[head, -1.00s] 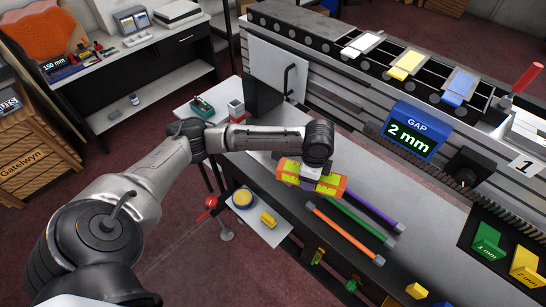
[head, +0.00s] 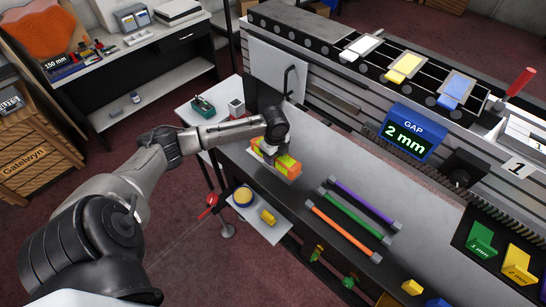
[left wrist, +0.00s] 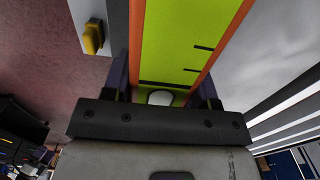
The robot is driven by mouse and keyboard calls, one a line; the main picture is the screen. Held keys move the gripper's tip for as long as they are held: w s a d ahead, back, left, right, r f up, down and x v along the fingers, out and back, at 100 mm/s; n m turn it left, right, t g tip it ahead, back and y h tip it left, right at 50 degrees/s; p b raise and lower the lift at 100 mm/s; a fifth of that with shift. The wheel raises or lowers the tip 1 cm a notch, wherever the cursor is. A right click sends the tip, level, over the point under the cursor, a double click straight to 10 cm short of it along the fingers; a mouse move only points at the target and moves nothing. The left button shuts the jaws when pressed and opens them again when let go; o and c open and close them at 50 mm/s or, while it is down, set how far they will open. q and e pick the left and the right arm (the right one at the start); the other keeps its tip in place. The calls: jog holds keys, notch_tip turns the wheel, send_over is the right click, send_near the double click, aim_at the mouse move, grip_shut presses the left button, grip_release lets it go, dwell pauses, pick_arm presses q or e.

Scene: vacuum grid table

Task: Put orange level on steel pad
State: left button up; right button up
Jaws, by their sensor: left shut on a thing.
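The orange level (head: 287,167), a block with yellow-green faces, is in my left gripper (head: 268,152) over the left end of the grey bench top (head: 350,159). In the left wrist view the level (left wrist: 185,45) runs away between the two fingers (left wrist: 162,92), its yellow-green face bordered by orange strips. The gripper is shut on it. Whether the level touches the bench is hard to tell. No separate steel pad can be made out with certainty; the bench top is plain grey. My right gripper is out of view.
Purple (head: 363,203), green (head: 348,220) and orange (head: 340,230) bars lie to the right of the level. A small side table (head: 200,113) stands beyond the bench's left end. A gap display (head: 410,133) reads 2 mm. The bench between level and display is clear.

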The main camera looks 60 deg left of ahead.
pick_arm(q)
jog(key=a+f, duration=0.1)
jog(key=w+a+f, duration=0.1)
jog(key=a, duration=0.1)
jog(key=w+a+f+b, duration=0.1)
jog(key=shift+a, duration=0.35)
jog(key=shift+f+b, duration=0.35)
jog(key=shift+f, duration=1.65)
jog(key=shift+f, duration=0.1)
jog(key=o, duration=0.9)
jog(key=shift+f, duration=0.1)
jog(key=o, duration=0.4)
notch_tip(320, 180, up, 12)
jog(key=shift+r+p, duration=0.2)
jog(key=shift+p, duration=0.8)
